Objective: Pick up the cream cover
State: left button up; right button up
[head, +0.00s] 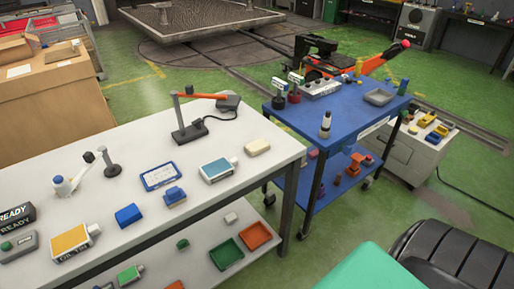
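A small cream block with rounded edges, which looks like the cream cover (257,147), lies on the white table (141,213) near its right end. It sits just right of and behind a blue-and-white box (217,170). Nothing covers it. Neither my left nor my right gripper shows in the head view.
A black stand with an orange arm (205,97) rises behind the cover, its cable trailing nearby. A blue cart (345,112) stands beyond the table's right end.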

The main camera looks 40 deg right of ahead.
aim_at(255, 148)
jog(key=l+u, duration=0.2)
jog(key=l, duration=1.35)
